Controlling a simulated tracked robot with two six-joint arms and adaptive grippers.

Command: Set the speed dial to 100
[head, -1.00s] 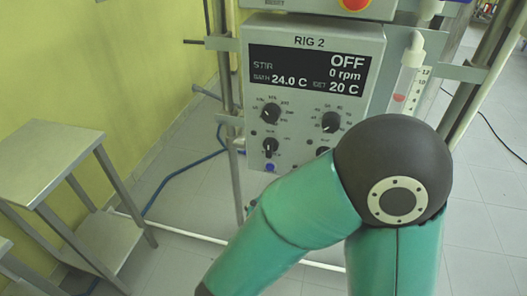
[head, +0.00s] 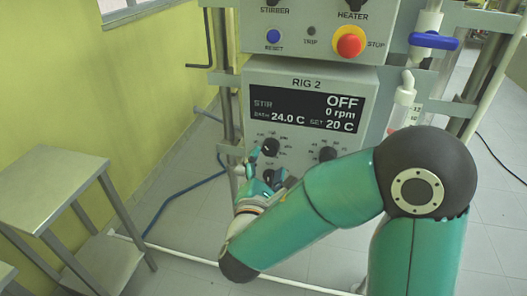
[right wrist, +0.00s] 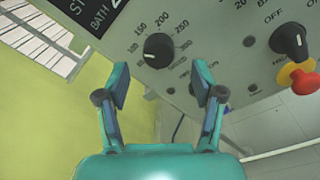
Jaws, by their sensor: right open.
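The RIG 2 panel (head: 255,128) has a display (head: 305,103) reading STIR OFF, 0 rpm, bath 24.0 C, set 20 C. The black dial at left below it, apparently the speed dial (head: 271,147), also shows in the right wrist view (right wrist: 158,50), ringed by numbers including 100, 150, 200 and 250. Its white mark seems to point lower left, below 100. My right gripper (head: 266,168) is just below this dial in the head view. In the right wrist view my right gripper (right wrist: 161,84) is open and empty, its fingertips spread either side below the dial, apart from it. My left gripper is out of view.
A second dial (head: 327,153) sits to the right. A black ON/OFF knob (right wrist: 288,40) and a red-and-yellow knob (right wrist: 302,80) show in the wrist view. Above are a red stop button (head: 349,42) and a blue reset button (head: 273,36). A metal table (head: 50,180) stands at left.

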